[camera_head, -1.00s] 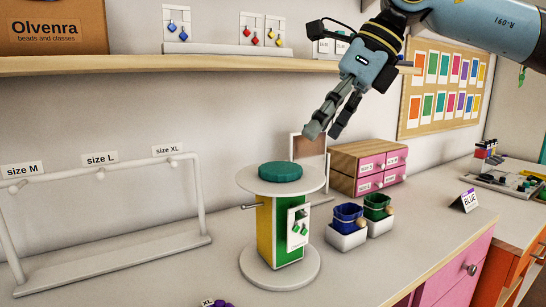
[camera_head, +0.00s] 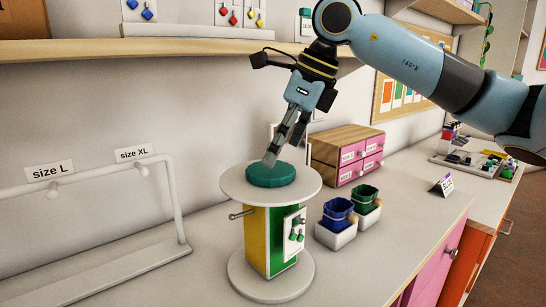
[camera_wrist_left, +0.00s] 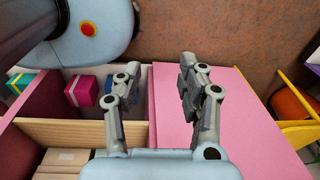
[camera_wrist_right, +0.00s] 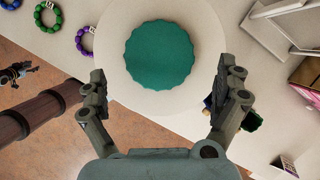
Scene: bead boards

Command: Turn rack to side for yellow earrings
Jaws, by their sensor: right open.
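The rack (camera_head: 258,228) stands upright on the counter in the head view. It has a round white top plate, a round base and a box-shaped middle, with a yellow side (camera_head: 257,240) and a green side (camera_head: 279,262) showing. A card with green earrings (camera_head: 295,235) hangs on the green side. A teal scalloped knob (camera_head: 270,174) sits on top; it also shows in the right wrist view (camera_wrist_right: 160,55). My right gripper (camera_head: 272,160) is open at the knob, fingers pointing down; contact is unclear. My left gripper (camera_wrist_left: 155,110) is open and empty, seen only in its wrist view. No yellow earrings are distinguishable.
A white bar stand (camera_head: 90,265) is at the left. Blue (camera_head: 338,212) and green (camera_head: 365,195) cups in white holders stand right of the rack, before a pink drawer box (camera_head: 360,165). A shelf (camera_head: 150,48) runs above. The counter's front is fairly clear.

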